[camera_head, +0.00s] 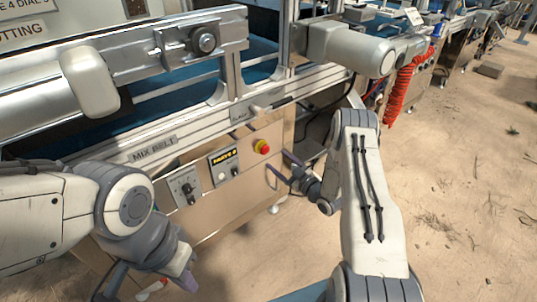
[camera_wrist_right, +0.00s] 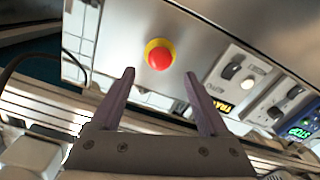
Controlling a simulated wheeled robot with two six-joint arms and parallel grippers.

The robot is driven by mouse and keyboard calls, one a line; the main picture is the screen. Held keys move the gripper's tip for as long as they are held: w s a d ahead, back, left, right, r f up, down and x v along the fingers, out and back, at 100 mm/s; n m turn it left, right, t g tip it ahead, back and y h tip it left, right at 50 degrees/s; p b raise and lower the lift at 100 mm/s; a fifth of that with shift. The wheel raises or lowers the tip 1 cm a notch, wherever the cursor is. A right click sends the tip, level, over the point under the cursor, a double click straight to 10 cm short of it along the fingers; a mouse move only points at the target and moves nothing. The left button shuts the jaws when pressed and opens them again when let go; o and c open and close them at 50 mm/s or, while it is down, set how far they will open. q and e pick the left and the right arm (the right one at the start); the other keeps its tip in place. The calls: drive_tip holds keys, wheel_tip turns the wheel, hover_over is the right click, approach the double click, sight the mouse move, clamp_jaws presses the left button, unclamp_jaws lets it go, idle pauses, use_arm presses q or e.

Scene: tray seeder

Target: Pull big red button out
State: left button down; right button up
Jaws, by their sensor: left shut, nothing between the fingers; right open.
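The big red button (camera_head: 262,147) sits in a yellow ring on the beige front panel under the mix belt. In the right wrist view the button (camera_wrist_right: 159,57) shows whole, just beyond the fingertips and roughly centred between them. My right gripper (camera_head: 280,166) is open in front of the panel, to the lower right of the button. In the wrist view its two purple fingers (camera_wrist_right: 160,75) stand apart with nothing between them. I cannot tell whether a finger touches the panel. My left gripper (camera_head: 187,281) is low at the left, shut and empty, away from the button.
A red coiled hose (camera_head: 397,90) hangs at upper right. The sandy floor at right is mostly open.

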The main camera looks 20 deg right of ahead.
sight(266, 151)
drive_tip(key=b+x, duration=0.1)
drive_tip(key=x, duration=0.5)
drive_tip(key=shift+w+a, duration=0.15)
drive_tip(key=shift+w, duration=0.25)
